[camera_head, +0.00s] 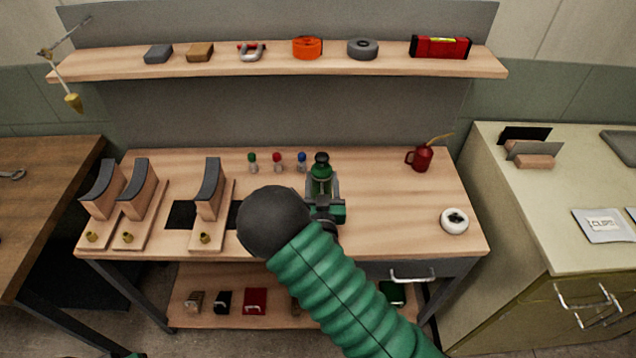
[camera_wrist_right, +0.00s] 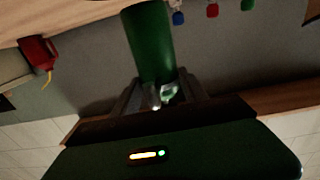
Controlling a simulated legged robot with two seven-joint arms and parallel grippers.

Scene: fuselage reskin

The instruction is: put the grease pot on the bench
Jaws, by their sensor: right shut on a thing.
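The grease pot appears to be the green cylinder with a dark top (camera_head: 321,172) over the middle of the bench (camera_head: 385,185). It also shows in the right wrist view as a green cylinder (camera_wrist_right: 150,40) between the fingers. My right gripper (camera_head: 324,192) is shut on it. I cannot tell from these views whether its base touches the bench top. My own forearm and dark wrist hide part of the bench in front of it. My left gripper is not in view.
Three small capped bottles (camera_head: 277,162) stand just left of the pot. A red oil can (camera_head: 421,159) and a white round item (camera_head: 454,220) are to the right. Stands with curved dark tops (camera_head: 140,190) fill the left. A loaded shelf (camera_head: 280,62) runs above. Bench between pot and oil can is clear.

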